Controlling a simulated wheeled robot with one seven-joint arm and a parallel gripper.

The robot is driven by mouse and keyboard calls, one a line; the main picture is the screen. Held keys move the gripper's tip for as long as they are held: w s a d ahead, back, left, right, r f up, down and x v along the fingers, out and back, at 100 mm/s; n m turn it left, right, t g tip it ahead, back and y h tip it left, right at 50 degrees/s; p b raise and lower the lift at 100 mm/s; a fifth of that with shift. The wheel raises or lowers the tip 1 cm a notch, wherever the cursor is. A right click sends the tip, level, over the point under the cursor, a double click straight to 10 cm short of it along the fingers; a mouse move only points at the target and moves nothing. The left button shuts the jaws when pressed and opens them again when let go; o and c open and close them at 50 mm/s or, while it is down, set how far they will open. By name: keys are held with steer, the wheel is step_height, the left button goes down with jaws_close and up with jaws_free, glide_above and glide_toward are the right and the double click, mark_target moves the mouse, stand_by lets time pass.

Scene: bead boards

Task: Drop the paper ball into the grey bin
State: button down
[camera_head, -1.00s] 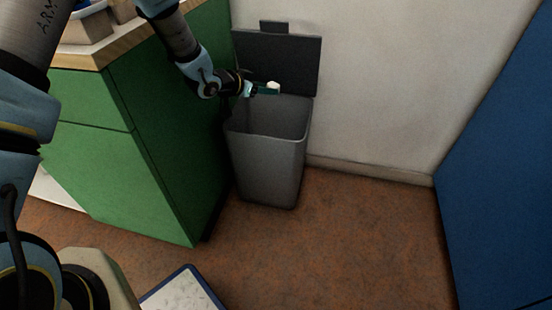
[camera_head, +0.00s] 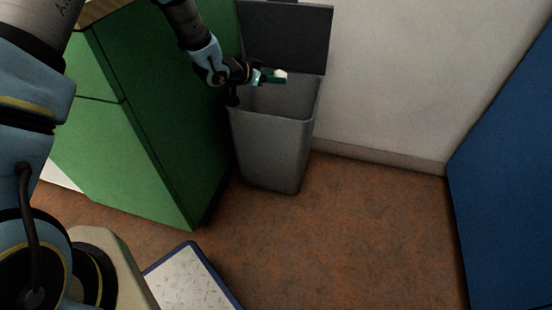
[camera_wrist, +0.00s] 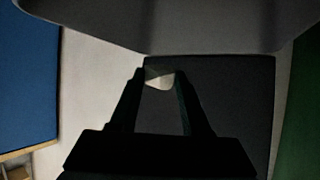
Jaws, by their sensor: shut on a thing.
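The grey bin (camera_head: 268,150) stands on the floor between the green cabinet and the wall, with its dark lid (camera_head: 287,38) raised against the wall. My gripper (camera_head: 277,77) is over the bin's open top, near its back left. It is shut on the small white paper ball (camera_head: 281,74), which shows at the fingertips. In the wrist view the paper ball (camera_wrist: 159,78) is between the fingertips of my gripper (camera_wrist: 158,76), dimly lit, with the dark lid (camera_wrist: 235,100) behind it. The grey bin's wall (camera_wrist: 200,22) crosses the top of that view. The bin's inner bottom is hidden.
A green cabinet (camera_head: 150,120) stands close at the bin's left. A blue panel (camera_head: 510,170) is at the far right. A white board with a blue edge (camera_head: 190,282) lies at the bottom. The brown floor (camera_head: 370,230) right of the bin is clear.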

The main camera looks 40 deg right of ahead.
steer(key=shift+c, duration=1.4)
jaws_free()
steer(key=p+v, duration=0.1)
steer(key=v, duration=0.6)
steer(key=shift+a+r+p, duration=0.15)
steer(key=shift+a+p, duration=0.1)
steer(key=shift+p, duration=0.1)
